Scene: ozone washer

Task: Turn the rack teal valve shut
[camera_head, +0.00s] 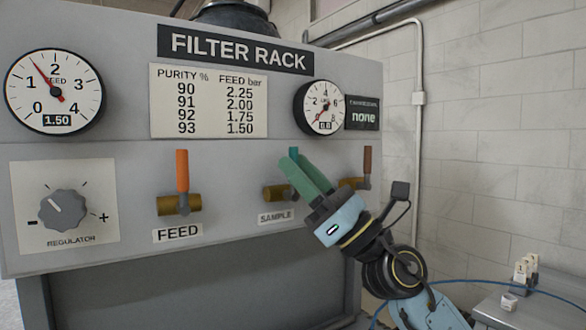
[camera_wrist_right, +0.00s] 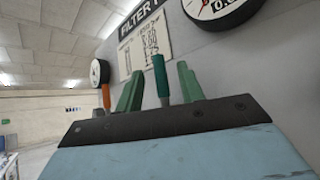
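The teal valve handle (camera_head: 293,154) stands upright on a brass valve body (camera_head: 276,193) above the SAMPLE label on the filter rack. Most of the handle is hidden behind my right gripper (camera_head: 299,163) in the head view. In the right wrist view, the teal handle (camera_wrist_right: 161,78) stands between the two green fingers of my right gripper (camera_wrist_right: 160,75). Gaps show on both sides of it, so the fingers are open around or just in front of it. Contact cannot be told. My left gripper is not in view.
An orange FEED valve handle (camera_head: 182,170) stands upright to the left. A brown valve handle (camera_head: 367,160) is close on the right. A regulator knob (camera_head: 62,211) and gauges (camera_head: 54,91) are on the panel. A side table (camera_head: 520,312) stands at lower right.

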